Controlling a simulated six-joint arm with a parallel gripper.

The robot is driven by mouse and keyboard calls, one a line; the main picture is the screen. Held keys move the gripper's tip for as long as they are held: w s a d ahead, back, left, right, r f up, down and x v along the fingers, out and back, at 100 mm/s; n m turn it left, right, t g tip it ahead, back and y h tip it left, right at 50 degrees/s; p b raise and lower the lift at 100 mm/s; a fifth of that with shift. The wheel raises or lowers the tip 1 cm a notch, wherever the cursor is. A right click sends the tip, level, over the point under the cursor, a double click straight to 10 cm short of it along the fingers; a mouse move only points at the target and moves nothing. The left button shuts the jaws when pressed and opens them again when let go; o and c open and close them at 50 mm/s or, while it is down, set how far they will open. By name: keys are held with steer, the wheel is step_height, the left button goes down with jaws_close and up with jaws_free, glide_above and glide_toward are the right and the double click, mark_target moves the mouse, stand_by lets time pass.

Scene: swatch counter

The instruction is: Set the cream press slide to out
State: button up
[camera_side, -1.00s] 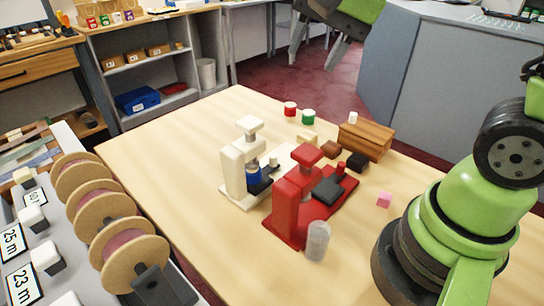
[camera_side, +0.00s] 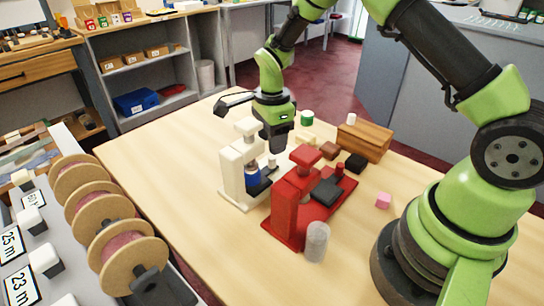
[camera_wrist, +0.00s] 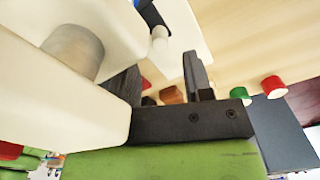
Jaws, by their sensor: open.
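The cream press (camera_side: 232,178) stands upright near the middle of the table, on a cream base. A blue piece (camera_side: 252,177) sits under its head on the dark slide (camera_side: 263,186). The slide's cream knob (camera_side: 271,161) stands up at its far right end; a cream peg, likely this knob, shows in the wrist view (camera_wrist: 159,42). My gripper (camera_side: 275,147) is open and points down just above the knob, beside the press head. In the wrist view the dark fingers (camera_wrist: 165,82) are apart, and the cream press body (camera_wrist: 45,85) fills the left. Contact with the knob cannot be told.
A red press (camera_side: 290,210) stands close in front, with a grey cylinder (camera_side: 317,242) beside it. The table's front left is clear.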

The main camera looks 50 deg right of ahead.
step_height(320, 180, down, 6)
steer(key=shift+r, duration=0.25)
